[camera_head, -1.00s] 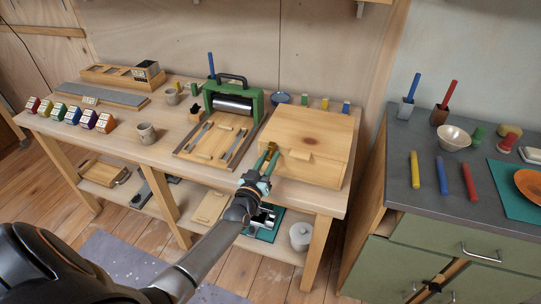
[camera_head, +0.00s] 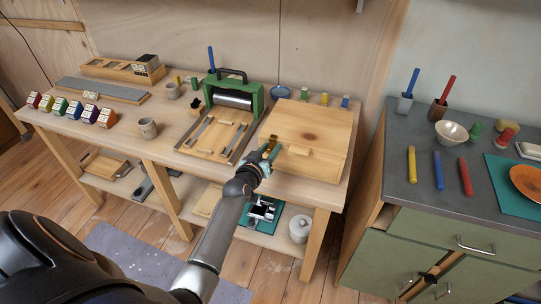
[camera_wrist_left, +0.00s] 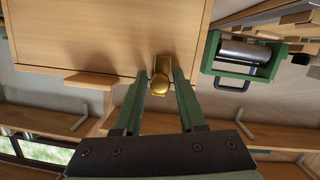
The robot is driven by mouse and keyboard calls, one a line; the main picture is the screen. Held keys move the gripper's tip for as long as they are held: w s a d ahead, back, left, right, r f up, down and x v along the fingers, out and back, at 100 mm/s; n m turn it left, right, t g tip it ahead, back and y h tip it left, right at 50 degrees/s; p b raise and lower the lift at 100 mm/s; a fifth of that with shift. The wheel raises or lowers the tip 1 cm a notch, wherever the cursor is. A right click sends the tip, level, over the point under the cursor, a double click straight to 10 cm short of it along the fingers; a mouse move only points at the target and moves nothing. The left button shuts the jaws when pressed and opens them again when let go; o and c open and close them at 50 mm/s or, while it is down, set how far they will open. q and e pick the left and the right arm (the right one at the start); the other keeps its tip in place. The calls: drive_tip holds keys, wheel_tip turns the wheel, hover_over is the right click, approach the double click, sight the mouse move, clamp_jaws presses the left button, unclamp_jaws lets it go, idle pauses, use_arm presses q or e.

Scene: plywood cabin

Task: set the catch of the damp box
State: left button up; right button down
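The damp box (camera_head: 312,128) is a pale wooden box with a lid, shut, at the right end of the workbench. A small brass catch (camera_head: 274,139) sits at its front left; in the left wrist view the brass catch (camera_wrist_left: 160,84) shows large, with a rounded knob. My left gripper (camera_head: 269,149) is at the box's front. In the left wrist view its two green fingers (camera_wrist_left: 161,88) stand apart, one on each side of the catch's knob. Narrow gaps seem to show, so I see no firm grip. My right gripper is out of view.
The green press (camera_head: 234,97) and a wooden tray (camera_head: 216,136) stand left of the box. Small coloured blocks and a blue dish (camera_head: 280,91) lie behind it. A lower shelf holds a white jar (camera_head: 299,228). A grey-topped cabinet (camera_head: 432,178) stands to the right.

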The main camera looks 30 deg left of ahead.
use_arm(q)
drive_tip(key=o, duration=0.3)
drive_tip(key=shift+f, duration=0.1)
drive_tip(key=shift+o, duration=0.2)
drive_tip(key=shift+s, duration=0.2)
